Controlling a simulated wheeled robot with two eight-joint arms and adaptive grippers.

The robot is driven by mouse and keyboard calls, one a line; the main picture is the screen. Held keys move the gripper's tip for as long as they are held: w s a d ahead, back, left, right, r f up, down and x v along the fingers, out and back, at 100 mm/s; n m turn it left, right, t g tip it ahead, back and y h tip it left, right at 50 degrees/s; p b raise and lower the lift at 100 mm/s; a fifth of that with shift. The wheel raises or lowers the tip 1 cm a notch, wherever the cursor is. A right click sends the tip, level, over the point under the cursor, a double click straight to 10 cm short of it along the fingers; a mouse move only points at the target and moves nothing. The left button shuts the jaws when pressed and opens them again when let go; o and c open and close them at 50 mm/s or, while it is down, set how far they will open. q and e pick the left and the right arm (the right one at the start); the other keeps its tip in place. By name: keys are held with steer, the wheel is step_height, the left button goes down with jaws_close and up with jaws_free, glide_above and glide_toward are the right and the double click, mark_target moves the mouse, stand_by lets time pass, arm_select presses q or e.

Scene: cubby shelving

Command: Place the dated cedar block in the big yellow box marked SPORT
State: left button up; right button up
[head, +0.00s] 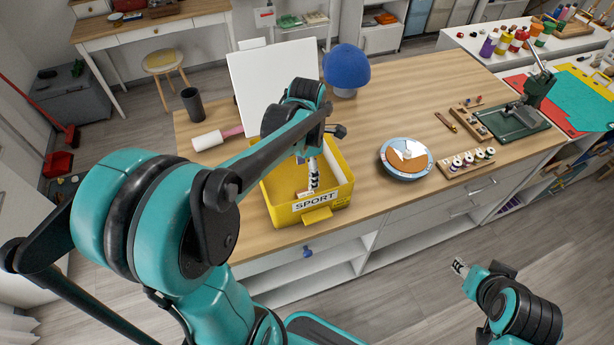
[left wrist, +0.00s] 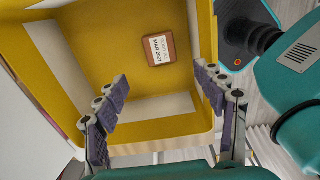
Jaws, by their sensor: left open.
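The big yellow box marked SPORT (head: 325,206) stands open-topped near the front edge of the wooden table. My left gripper (head: 312,181) reaches down into it from above. In the left wrist view, the cedar block (left wrist: 170,49), reddish-brown with a white printed date label, lies label up on the floor of the yellow box (left wrist: 85,60). My left gripper (left wrist: 161,82) is open, its two fingers apart with nothing between them, and the block lies clear beyond the fingertips. My right gripper (head: 459,267) is low at the right, away from the table; its jaw opening is too small to judge.
A white panel (head: 272,88) and a blue domed object (head: 346,68) stand behind the box. A round dial-like object (head: 406,158) and a rack of small spools (head: 466,161) are to its right. A dark cup (head: 192,104) and a white roller (head: 208,140) are to its left.

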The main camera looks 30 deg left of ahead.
arm_select(q)
steer(key=s+d+r+m+t, duration=0.2)
steer(key=s+d+m+t, duration=0.1)
steer(key=m, duration=1.1)
steer(key=s+d+r+m+t, duration=0.2)
steer(key=s+d+m+t, duration=0.2)
steer(key=m, duration=0.9)
steer(key=shift+s+d+m, duration=0.4)
steer(key=shift+s+d, duration=0.25)
steer(key=shift+s, duration=0.4)
steer(key=shift+s, duration=0.1)
arm_select(e)
steer(key=shift+s, duration=0.1)
